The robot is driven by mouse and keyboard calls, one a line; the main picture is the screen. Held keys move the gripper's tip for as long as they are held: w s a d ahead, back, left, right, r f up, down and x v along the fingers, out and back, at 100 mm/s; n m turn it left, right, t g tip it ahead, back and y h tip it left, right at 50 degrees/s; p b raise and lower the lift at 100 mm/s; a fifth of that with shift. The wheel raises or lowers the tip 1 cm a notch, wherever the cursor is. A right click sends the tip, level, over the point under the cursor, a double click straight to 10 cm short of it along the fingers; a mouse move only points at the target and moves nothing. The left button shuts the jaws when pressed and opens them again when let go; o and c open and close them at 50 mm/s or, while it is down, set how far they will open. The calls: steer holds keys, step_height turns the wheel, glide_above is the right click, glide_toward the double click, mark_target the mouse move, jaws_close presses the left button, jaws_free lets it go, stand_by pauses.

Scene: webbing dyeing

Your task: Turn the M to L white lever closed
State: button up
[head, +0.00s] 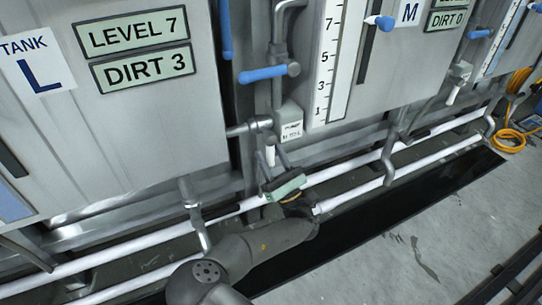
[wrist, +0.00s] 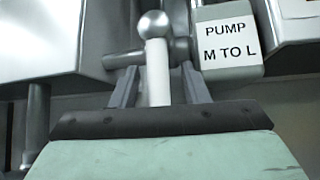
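The white lever (head: 270,155) hangs down beside the pump box (head: 291,121), below the pipe between tanks L and M. In the wrist view the white lever (wrist: 158,72) stands below a grey ball (wrist: 153,24), just left of the box's "PUMP M TO L" label (wrist: 229,41). My gripper (head: 272,160) is below the pump, its fingers reaching up on either side of the lever. In the wrist view my gripper (wrist: 160,85) is open, with the lever between the fingers and a gap on each side. The lever's lower end is hidden by the gripper body.
A blue lever (head: 264,73) sits on the pipe above the pump. The tank L panel (head: 120,115) reads level 7, dirt 3. White horizontal pipes (head: 345,171) run behind and beside my gripper. A yellow hose (head: 512,138) lies far right. The floor in front is clear.

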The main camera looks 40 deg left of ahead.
steer(key=p+v, duration=0.2)
steer(key=v, duration=1.5)
steer(key=shift+d+p, duration=0.2)
steer(key=shift+p, duration=0.2)
steer(key=shift+f, duration=0.1)
